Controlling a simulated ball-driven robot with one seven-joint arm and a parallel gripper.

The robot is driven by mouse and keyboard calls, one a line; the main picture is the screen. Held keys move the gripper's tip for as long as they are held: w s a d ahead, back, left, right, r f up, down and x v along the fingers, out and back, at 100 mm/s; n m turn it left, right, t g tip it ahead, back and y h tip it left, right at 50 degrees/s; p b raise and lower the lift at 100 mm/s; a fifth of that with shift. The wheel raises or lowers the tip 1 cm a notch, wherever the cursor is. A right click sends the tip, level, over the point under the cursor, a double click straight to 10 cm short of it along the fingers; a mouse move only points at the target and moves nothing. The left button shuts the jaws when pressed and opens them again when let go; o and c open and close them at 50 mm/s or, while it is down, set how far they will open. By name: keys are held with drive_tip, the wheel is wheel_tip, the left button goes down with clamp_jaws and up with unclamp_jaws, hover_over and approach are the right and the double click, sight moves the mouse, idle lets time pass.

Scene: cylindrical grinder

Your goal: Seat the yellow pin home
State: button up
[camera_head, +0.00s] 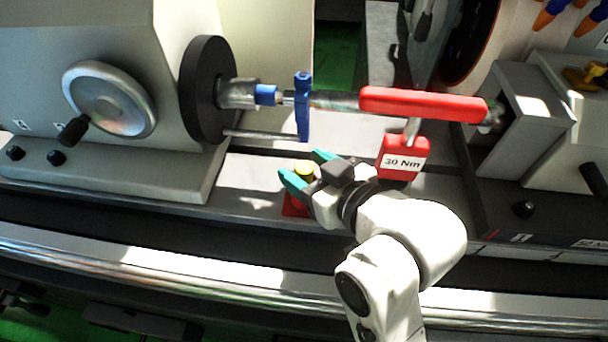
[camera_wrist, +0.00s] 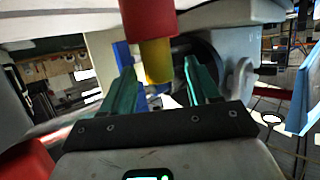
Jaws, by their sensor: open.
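The yellow pin (camera_head: 304,169) shows its round top between my gripper's teal fingers in the head view. My gripper (camera_head: 301,164) is open around the pin. In the wrist view the pin (camera_wrist: 156,65) projects from a red holder (camera_wrist: 148,18) at the top of the picture and lies between the two teal fingers (camera_wrist: 159,80). A gap shows on each side of it, so neither finger seems to touch it. A red base (camera_head: 293,207) shows below the fingers in the head view; my gripper hides much of it. How deep the pin sits cannot be seen.
Above my gripper, a blue clamp (camera_head: 302,105) hangs on the shaft line, with a red bar (camera_head: 420,104) to its right. A red block marked 30 Nm (camera_head: 403,163) stands close right of my gripper. A black disc (camera_head: 207,90) and handwheel (camera_head: 108,99) are at left.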

drive_tip(key=shift+x, duration=1.45)
drive_tip(key=shift+c, duration=0.2)
clamp_jaws()
